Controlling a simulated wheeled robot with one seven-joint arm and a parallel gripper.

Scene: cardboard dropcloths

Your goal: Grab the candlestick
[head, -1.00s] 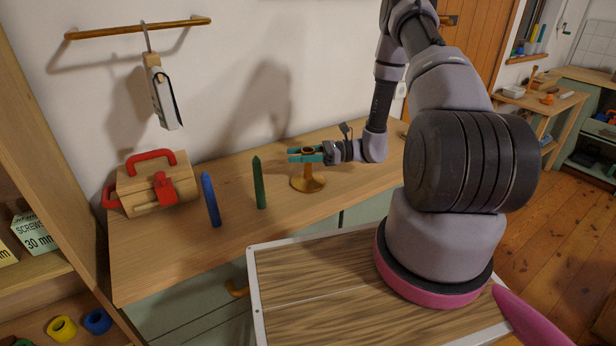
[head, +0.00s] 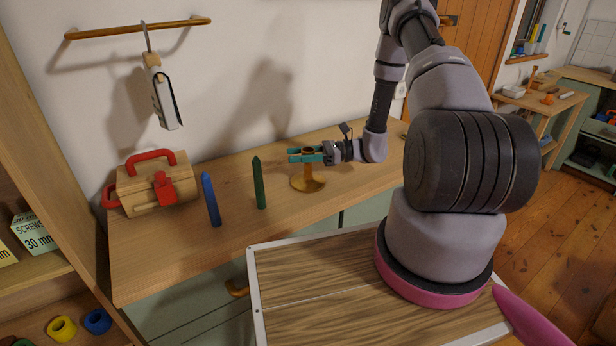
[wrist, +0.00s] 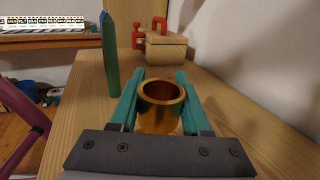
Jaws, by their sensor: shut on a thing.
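The candlestick (head: 308,182) is brass-gold, with a wide round base and a cup at the top. It stands upright on the wooden counter. My gripper (head: 305,155) reaches in from the right, level, with its teal fingers on either side of the candlestick's upper part. In the wrist view the candlestick's open cup (wrist: 161,92) lies between the two teal fingers of my gripper (wrist: 160,98), which are shut on it. The fingers hide part of the neck in the head view.
A green candle (head: 259,183) and a blue candle (head: 211,200) stand upright left of the candlestick. A wooden toolbox (head: 157,185) with red handles sits further left. The wall is close behind. The counter's front strip (head: 240,235) is clear.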

